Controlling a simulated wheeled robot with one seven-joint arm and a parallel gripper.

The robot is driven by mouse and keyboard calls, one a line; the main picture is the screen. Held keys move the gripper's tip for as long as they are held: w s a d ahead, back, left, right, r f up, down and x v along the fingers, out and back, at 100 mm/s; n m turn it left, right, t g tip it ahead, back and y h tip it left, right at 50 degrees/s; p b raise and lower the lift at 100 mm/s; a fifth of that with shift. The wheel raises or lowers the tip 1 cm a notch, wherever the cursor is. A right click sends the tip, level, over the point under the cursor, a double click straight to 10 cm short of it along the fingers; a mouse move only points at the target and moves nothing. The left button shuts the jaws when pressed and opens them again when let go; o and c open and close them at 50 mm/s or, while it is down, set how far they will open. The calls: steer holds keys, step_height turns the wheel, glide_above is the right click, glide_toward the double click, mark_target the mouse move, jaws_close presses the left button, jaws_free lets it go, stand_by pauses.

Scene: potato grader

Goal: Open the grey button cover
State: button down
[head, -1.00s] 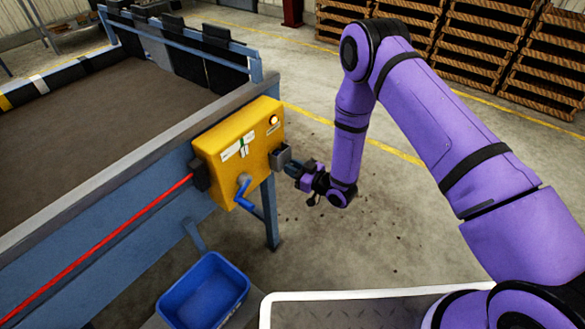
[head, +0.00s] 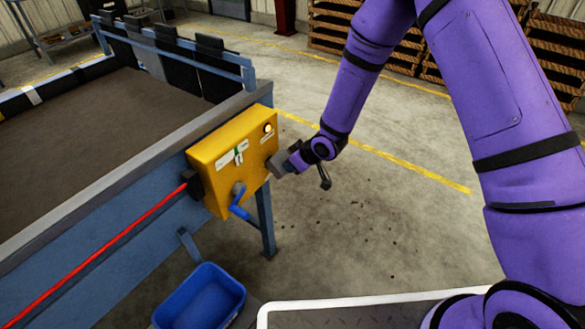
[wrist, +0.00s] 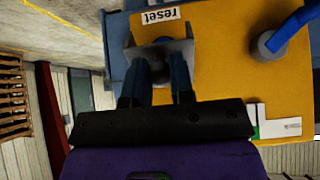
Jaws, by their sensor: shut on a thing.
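The yellow control box (head: 215,155) is fixed to the corner of the blue machine frame. The grey button cover (head: 279,164) is on its right side, partly hidden by my gripper (head: 287,164). In the wrist view the cover (wrist: 178,47) shows as a grey plate below the upside-down "reset" label (wrist: 161,15). My gripper (wrist: 157,82) has its two dark fingers on either side of the cover and is shut on it. A dark round shape (wrist: 160,72) shows between the fingers. How far the cover is swung open is unclear.
A blue crank handle (head: 240,204) sticks out of the box front, with a switch (head: 239,155) and a lit round lamp (head: 267,128) above. A red rod (head: 110,246) runs left. A blue bin (head: 200,298) stands below.

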steer(key=shift+w+a+r+g+h, duration=0.1)
steer(key=shift+w+r+g+h, duration=0.05)
steer(key=shift+r+g+h, duration=0.35)
steer(key=shift+w+a+r+g+h, duration=0.1)
steer(key=shift+r+g+h, duration=0.2)
steer(key=shift+r+h, duration=0.25)
steer(key=shift+w+a+r+g+h, duration=0.15)
steer(key=shift+a+r+g+h, duration=0.1)
steer(key=shift+r+g+h, duration=0.3)
steer(key=shift+w+a+r+g+h, duration=0.2)
steer(key=shift+r+g+h, duration=0.15)
steer(key=shift+h, duration=0.25)
steer(key=shift+w+a+r, duration=0.4)
steer(key=shift+a+r, duration=0.15)
steer(key=shift+r, duration=0.2)
steer(key=shift+a, duration=0.1)
steer(key=c, duration=1)
jaws_free()
